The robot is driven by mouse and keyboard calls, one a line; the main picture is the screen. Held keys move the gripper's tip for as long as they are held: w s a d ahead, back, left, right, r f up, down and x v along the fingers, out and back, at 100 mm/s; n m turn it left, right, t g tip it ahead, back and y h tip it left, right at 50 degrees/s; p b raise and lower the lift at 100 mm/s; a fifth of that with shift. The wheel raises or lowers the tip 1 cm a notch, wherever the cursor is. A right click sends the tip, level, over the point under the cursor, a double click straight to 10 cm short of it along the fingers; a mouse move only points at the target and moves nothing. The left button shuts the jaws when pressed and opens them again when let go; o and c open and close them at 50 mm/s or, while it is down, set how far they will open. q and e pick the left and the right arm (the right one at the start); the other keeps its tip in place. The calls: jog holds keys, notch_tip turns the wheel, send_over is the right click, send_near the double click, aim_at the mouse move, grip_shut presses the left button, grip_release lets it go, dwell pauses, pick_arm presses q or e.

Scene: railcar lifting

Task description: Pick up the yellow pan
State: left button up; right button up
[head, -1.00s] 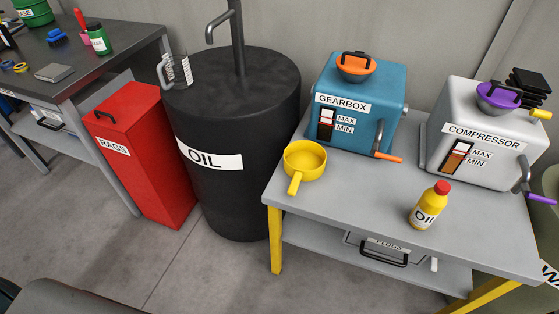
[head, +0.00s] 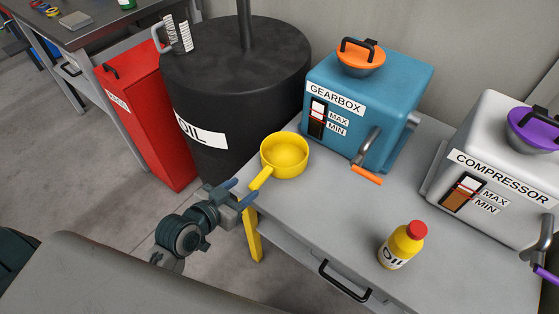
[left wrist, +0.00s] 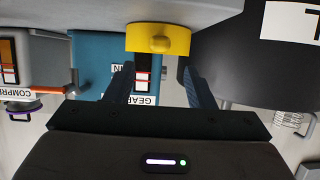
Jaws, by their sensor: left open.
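The yellow pan (head: 285,155) stands upright on the left end of the grey table (head: 345,215), with its handle pointing toward the front left edge. My left gripper (head: 238,190) is open at that edge, close to the end of the handle, with nothing between its fingers. In the left wrist view, which is upside down, the pan (left wrist: 158,40) shows beyond the two spread fingers (left wrist: 156,84), with its handle end facing the camera. I cannot tell whether a finger touches the handle. My right gripper is not in view.
Behind the pan stand a blue gearbox (head: 390,80) and a black oil drum (head: 235,75). A yellow oil bottle (head: 401,246) and a white compressor (head: 490,160) are to the right. A red rags bin (head: 145,120) stands left. The table between pan and bottle is clear.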

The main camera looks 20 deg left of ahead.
aim_at(264, 173)
pick_arm(q)
jog(key=x, duration=0.4)
jog(key=shift+d+r, duration=0.1)
jog(key=shift+w+d, duration=0.1)
jog(key=shift+w, duration=0.45)
jog(key=p+x, duration=0.1)
jog(key=x, duration=0.2)
jog(key=shift+w+d, duration=0.15)
jog(key=shift+w, duration=0.15)
jog(key=shift+w+f, duration=0.25)
jog(key=shift+w, duration=0.05)
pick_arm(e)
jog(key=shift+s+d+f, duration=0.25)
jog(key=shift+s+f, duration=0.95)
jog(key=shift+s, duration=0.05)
pick_arm(q)
jog(key=shift+s, duration=0.1)
jog(key=shift+c, duration=0.4)
grip_shut()
